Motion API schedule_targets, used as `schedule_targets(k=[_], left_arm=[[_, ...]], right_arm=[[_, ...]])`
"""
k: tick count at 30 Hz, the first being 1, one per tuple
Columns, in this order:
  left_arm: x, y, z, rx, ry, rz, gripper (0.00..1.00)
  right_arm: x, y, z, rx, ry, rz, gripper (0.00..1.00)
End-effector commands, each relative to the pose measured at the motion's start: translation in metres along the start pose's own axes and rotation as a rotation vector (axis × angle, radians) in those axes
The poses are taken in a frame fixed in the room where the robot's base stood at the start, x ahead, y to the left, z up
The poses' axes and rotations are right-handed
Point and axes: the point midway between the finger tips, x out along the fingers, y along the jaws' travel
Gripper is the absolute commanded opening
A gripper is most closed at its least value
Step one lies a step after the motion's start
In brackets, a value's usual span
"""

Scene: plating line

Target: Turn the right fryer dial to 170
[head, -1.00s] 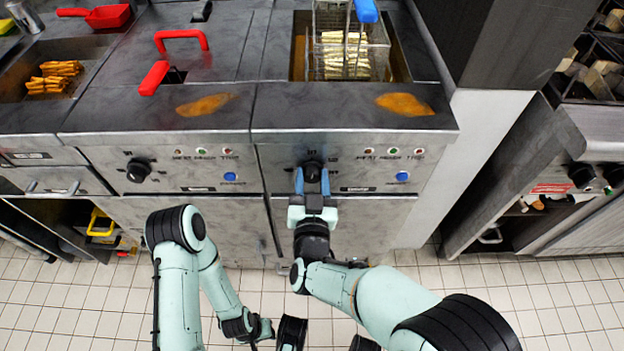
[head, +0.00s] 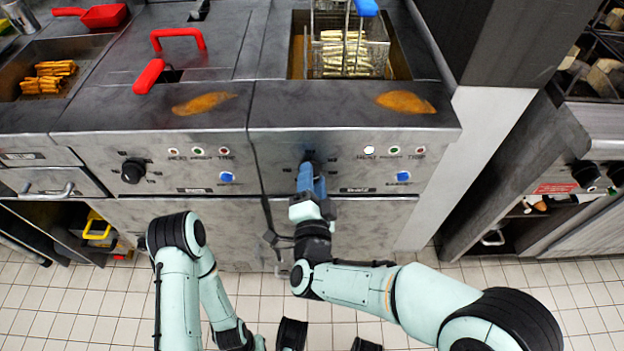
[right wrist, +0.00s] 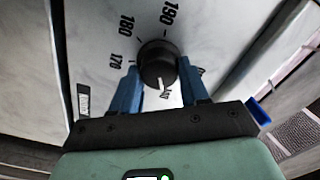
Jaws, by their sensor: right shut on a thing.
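The right fryer dial (right wrist: 157,60) is a round black knob with a white pointer line, on the right fryer's steel front panel. In the right wrist view the pointer faces down the picture, towards the palm, away from the 170, 180 and 190 marks. My right gripper (right wrist: 158,72) is shut on the dial, one blue finger on each side of it. In the head view my right gripper (head: 311,178) reaches up to the panel and hides most of the dial. My left arm hangs at the lower left, its gripper out of view.
The left fryer's dial (head: 133,171) is to the left. A lamp (head: 369,150) on the right panel glows white. A blue button (head: 403,176) sits below the lamps. A fry basket (head: 347,50) stands in the right fryer's well. Tiled floor (head: 90,300) lies in front.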

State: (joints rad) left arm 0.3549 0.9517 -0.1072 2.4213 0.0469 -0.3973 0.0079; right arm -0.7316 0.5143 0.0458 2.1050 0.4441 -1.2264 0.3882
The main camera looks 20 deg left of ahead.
Motion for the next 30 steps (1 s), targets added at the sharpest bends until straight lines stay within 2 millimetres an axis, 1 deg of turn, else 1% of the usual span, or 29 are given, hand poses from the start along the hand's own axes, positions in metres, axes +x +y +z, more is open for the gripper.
schedule_targets(k=[2, 30], left_arm=[[0.0000, 0.0001, 0.0001, 0.000, 0.000, 0.000, 0.43], [0.0000, 0.0003, -0.0002, 0.001, 0.001, 0.001, 0.43]], right_arm=[[0.0016, -0.0005, -0.0025, 0.075, 0.007, -0.003, 0.14], [0.0017, 0.0016, -0.0007, 0.969, 0.005, -0.009, 0.14]])
